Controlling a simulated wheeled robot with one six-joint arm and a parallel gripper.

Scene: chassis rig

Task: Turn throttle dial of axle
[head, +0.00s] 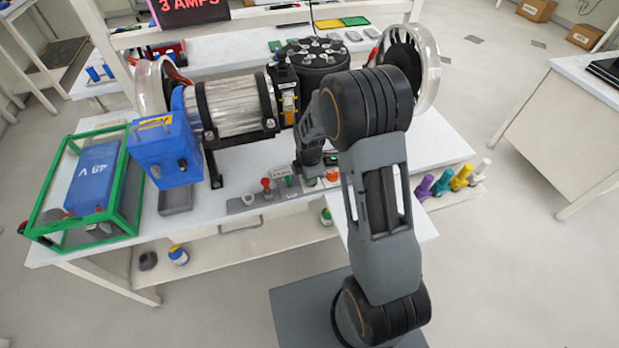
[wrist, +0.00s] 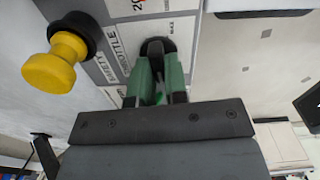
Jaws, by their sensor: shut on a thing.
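The throttle dial (wrist: 157,46) is a dark round knob on a light panel (wrist: 118,68) printed "THROTTLE" and "MAX" in the wrist view. My gripper (wrist: 160,78) has two green fingers, shut on the dial, and they hide most of it. The dial's pointer setting cannot be read. In the head view my arm reaches down to the front edge of the table, and the dial cannot be made out there. The axle (head: 236,106) is a wire-wound motor with a clear-rimmed wheel at each end, standing behind my gripper.
A yellow mushroom knob (wrist: 56,66) stands close to the left of the dial, by the "SAFETY" print. In the head view, a blue box (head: 166,152) and a green-framed 48 V battery case (head: 122,225) stand left. Small levers (head: 267,186) line the table's front edge.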

